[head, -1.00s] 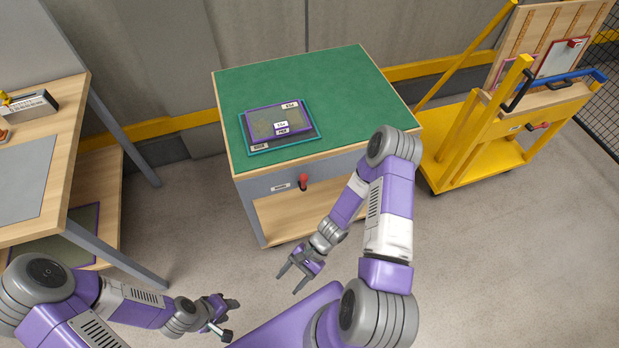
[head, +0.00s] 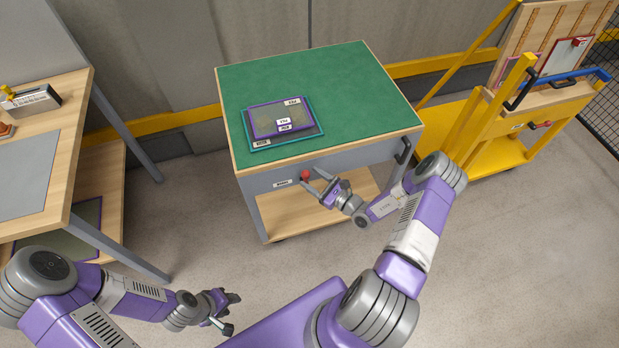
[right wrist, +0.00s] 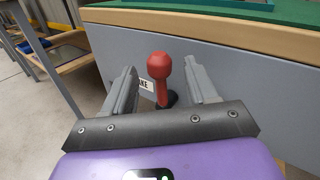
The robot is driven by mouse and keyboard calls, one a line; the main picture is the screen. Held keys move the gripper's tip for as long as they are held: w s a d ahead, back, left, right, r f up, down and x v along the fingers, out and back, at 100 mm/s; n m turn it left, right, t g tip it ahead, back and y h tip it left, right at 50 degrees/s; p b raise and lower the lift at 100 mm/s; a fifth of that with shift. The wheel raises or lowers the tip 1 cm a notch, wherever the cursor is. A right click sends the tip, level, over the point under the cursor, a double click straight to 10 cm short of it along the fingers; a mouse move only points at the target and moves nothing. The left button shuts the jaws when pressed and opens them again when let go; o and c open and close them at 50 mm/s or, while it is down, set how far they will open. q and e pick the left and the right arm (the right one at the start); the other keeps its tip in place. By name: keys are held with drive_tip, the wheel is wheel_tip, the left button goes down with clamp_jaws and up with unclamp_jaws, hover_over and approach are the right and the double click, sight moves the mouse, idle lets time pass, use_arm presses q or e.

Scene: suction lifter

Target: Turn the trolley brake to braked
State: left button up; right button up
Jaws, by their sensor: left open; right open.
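The trolley (head: 330,75) has a green top and a grey front panel. Its red-knobbed brake lever (head: 305,174) sticks out of that panel beside a small white label (head: 282,183). In the right wrist view, the red lever (right wrist: 160,75) stands between my open fingers with a gap on each side, its dark base lower down. The label there is partly hidden; "AKE" is readable. My right gripper (head: 312,181) is open at the lever and not closed on it. My left gripper (head: 232,313) is open, low at the left, away from the trolley.
A purple-edged panel (head: 280,118) lies on a teal-edged one on the trolley top. A wooden workbench (head: 75,130) stands at left. A yellow cart (head: 500,155) with its own red lever stands at right. The floor in front is clear.

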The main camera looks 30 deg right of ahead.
drive_tip(key=shift+x, duration=0.85)
clamp_jaws()
